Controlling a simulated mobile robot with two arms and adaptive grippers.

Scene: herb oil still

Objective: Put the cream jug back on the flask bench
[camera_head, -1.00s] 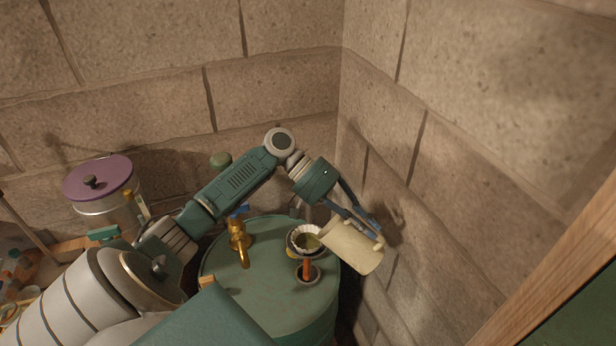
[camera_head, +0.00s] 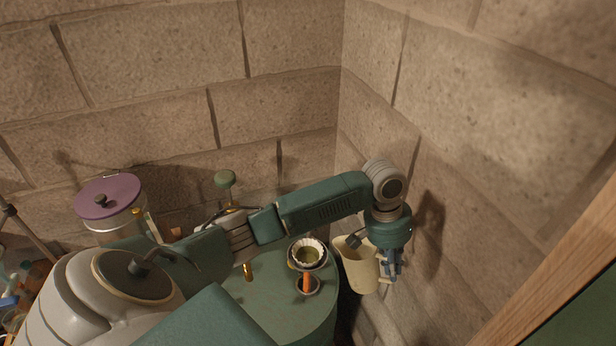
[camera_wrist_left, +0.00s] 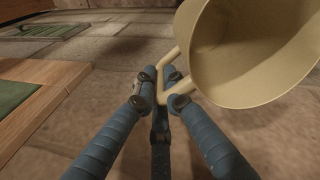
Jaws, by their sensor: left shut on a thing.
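The cream jug (camera_head: 356,268) hangs in the air just right of the green drum top, beside the stone wall. My left gripper (camera_head: 392,266) points down and is shut on the jug's handle. The left wrist view shows the blue fingers (camera_wrist_left: 160,92) closed around the handle, with the jug (camera_wrist_left: 250,50) upper right and its open mouth towards the camera. In the head view the jug is nearly upright, its opening facing up. My right gripper is not in view. I cannot make out the flask bench for certain.
A green drum (camera_head: 275,300) carries a white-lined funnel (camera_head: 309,253) with greenish contents, close left of the jug. A pot with a purple lid (camera_head: 108,196) stands far left. Stone walls close in behind and right. A wooden frame (camera_head: 560,260) edges the right.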

